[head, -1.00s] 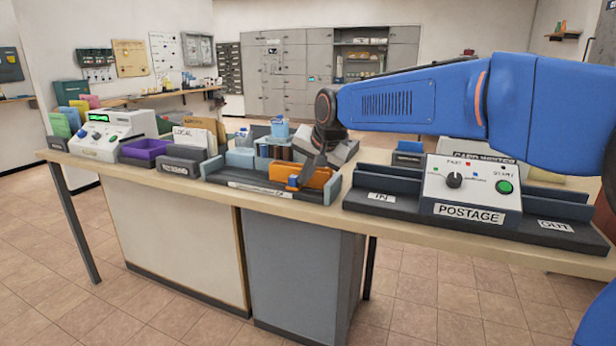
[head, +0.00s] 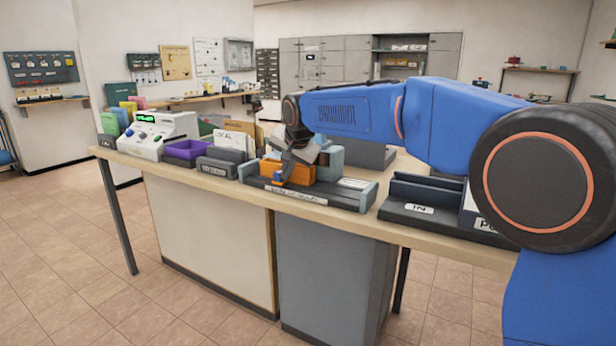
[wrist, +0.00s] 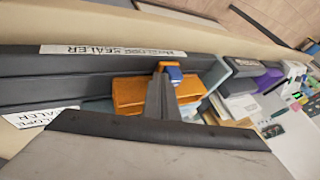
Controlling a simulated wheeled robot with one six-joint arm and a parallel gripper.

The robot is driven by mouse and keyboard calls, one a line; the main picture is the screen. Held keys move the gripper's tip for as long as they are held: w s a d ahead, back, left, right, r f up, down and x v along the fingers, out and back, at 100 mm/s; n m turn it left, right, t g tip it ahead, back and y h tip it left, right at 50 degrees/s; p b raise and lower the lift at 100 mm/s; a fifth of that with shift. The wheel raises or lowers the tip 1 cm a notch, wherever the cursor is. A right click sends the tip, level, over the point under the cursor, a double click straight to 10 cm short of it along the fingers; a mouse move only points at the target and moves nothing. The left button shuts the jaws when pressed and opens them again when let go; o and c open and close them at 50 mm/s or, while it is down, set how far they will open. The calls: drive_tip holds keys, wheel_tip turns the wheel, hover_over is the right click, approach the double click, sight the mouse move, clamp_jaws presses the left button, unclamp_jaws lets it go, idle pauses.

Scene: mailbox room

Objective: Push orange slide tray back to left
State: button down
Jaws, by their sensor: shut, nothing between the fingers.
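The orange slide tray (head: 296,174) sits on the dark envelope sealer base (head: 335,194), toward its left end. A small blue knob on an orange stem (head: 278,178) stands at its front. My gripper (head: 284,167) is shut and empty, its tip reaching down by the tray and the knob. In the wrist view the gripper (wrist: 162,92) crosses in front of the orange tray (wrist: 130,92), just beside the blue knob (wrist: 174,73). The sealer's grey-blue end block (wrist: 216,76) is close to the tray. I cannot tell whether tray and block touch.
A grey sorter with cards (head: 220,163), a purple tray (head: 187,149) and a white scale (head: 160,133) stand left of the sealer. The postage machine's IN rail (head: 420,210) is to the right. The sealer's right end is clear.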

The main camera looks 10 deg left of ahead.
sight(275, 173)
drive_tip(key=a, duration=0.1)
drive_tip(key=w+a, duration=0.1)
drive_tip(key=a, duration=0.1)
drive_tip(key=shift+w+a, duration=0.1)
drive_tip(key=shift+a, duration=0.15)
drive_tip(key=shift+w+a, duration=0.1)
drive_tip(key=shift+a, duration=0.2)
drive_tip(key=shift+r, duration=0.15)
